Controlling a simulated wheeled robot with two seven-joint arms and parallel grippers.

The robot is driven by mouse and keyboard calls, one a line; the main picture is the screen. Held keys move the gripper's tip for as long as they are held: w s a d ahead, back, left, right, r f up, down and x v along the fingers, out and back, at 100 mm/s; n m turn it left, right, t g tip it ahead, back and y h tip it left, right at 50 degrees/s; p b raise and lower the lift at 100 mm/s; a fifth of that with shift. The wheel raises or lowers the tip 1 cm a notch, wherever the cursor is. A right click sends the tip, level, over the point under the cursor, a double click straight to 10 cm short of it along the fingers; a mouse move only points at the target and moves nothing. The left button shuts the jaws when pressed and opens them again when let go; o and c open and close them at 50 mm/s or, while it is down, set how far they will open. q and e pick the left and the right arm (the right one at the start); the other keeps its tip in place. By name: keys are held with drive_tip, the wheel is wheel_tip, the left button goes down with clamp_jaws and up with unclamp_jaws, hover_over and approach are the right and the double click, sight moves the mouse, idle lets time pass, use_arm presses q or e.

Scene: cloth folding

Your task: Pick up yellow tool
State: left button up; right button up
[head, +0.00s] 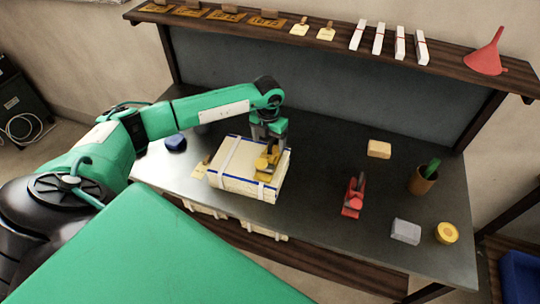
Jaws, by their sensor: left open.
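The yellow tool (266,162) lies on the right part of the top of a cream box with blue edging (232,165). My left gripper (267,146) comes down from above and is right over the tool, with its fingers at the tool's upper end. The fingers hide part of the tool, and I cannot tell whether they touch it. The left gripper is open. My right gripper is not in view.
The box stands near the front edge of the dark table (315,170). A dark blue object (175,143) is to its left. A red tool (353,197), a tan block (379,149), a grey block (405,231), a yellow roll (446,233) and a brown cup (422,181) are to its right. A shelf (340,45) runs behind.

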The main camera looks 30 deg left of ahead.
sight(270, 147)
use_arm(q)
drive_tip(key=f+p, duration=0.3)
drive_tip(key=f, duration=0.1)
drive_tip(key=shift+s+d, duration=0.2)
drive_tip(key=shift+d, duration=0.1)
drive_tip(key=shift+f, duration=0.65)
drive_tip(key=c, duration=1.7)
clamp_jaws()
drive_tip(key=shift+w+r, duration=0.1)
drive_tip(key=shift+w, duration=0.05)
